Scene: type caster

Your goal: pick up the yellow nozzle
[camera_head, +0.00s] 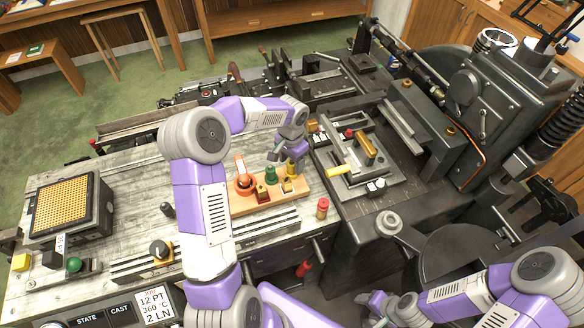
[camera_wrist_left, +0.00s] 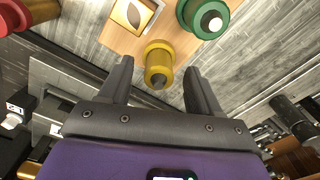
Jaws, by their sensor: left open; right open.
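The yellow nozzle (camera_head: 291,169) stands at the right end of a wooden holder board (camera_head: 296,188) on the workbench. It also shows in the left wrist view (camera_wrist_left: 159,60), between and just beyond the fingertips. My left gripper (camera_head: 286,155) is open and hangs right over the nozzle, one finger on either side in the wrist view (camera_wrist_left: 158,72); nothing is gripped. In the head view the gripper partly hides the nozzle's top. My right gripper (camera_head: 376,304) is open and empty at the lower right, away from the bench.
A green nozzle (camera_head: 270,175) and an orange one (camera_head: 243,182) stand beside the yellow nozzle, with small brass-coloured blocks in front. The dark casting machine (camera_head: 440,115) fills the right side.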

